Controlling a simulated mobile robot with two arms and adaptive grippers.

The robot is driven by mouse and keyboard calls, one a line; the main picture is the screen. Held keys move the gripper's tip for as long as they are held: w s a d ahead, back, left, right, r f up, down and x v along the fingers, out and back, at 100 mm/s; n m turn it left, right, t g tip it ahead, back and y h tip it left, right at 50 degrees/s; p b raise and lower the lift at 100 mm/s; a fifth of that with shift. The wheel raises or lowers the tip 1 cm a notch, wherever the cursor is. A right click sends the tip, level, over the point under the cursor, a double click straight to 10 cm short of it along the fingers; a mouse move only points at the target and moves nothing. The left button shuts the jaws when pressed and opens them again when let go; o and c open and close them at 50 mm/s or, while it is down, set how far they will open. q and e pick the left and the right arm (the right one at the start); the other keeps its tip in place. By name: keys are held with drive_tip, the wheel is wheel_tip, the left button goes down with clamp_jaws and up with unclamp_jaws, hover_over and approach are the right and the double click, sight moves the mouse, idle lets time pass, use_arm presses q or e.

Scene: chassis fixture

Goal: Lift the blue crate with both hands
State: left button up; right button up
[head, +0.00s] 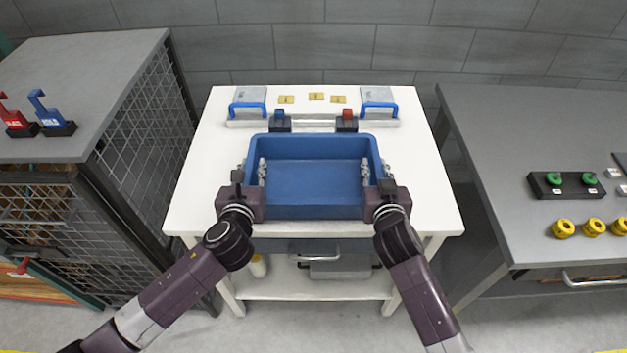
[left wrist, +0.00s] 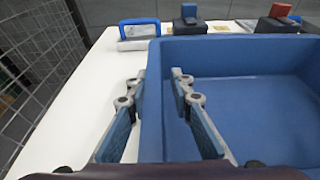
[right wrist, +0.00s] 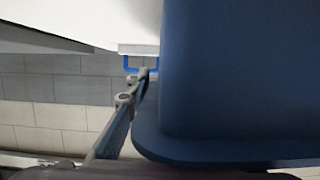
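The blue crate (head: 312,212) is an open, empty bin at the front middle of the white table, apparently resting level on it. My left gripper (head: 253,165) straddles the crate's left wall, one finger outside and one inside. The left wrist view shows its fingers (left wrist: 159,78) spread, with gaps to the wall. My right gripper (head: 375,166) is at the right wall, its fingers spread to either side of it. In the right wrist view the crate (right wrist: 240,80) fills the right side; one finger shows outside it and the other is hidden.
Behind the crate on the white table (head: 200,195) are two grey plates with blue handles (head: 248,108) (head: 379,107), a blue-topped block (head: 280,122) and a red-topped block (head: 347,121). A grey mesh cabinet (head: 85,80) stands left; a grey bench (head: 500,130) stands right.

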use_arm(q)
clamp_jaws()
use_arm(e)
clamp_jaws()
use_arm(q)
drive_tip(key=shift+r, duration=0.15)
use_arm(e)
drive_tip(key=shift+r, duration=0.15)
